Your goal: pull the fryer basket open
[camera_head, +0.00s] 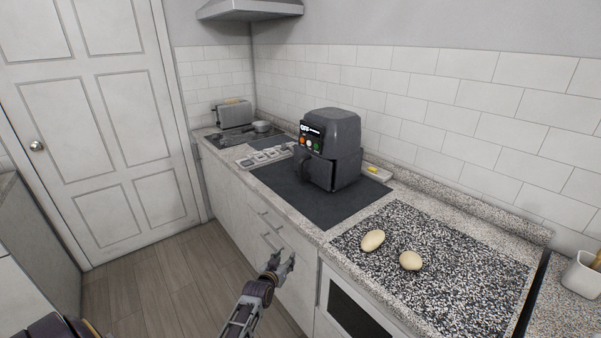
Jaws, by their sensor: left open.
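A dark grey air fryer (331,139) stands upright on a black mat (347,206) on the counter. Its basket (319,171) is at the lower front and looks closed, with a handle (304,161) facing left toward the counter's front edge. My left gripper (281,259) is open and empty. It is in front of the counter, below and nearer than the fryer, close to the cabinet fronts and well apart from the handle. My right gripper is not in view.
Two potatoes (373,240) lie on a speckled board (456,262) at right. A divided tray (262,157) sits left of the fryer, with a pan (262,127) and toaster (234,114) farther back. Drawer handles (269,220) stick out along the cabinets. Floor (160,285) at left is clear.

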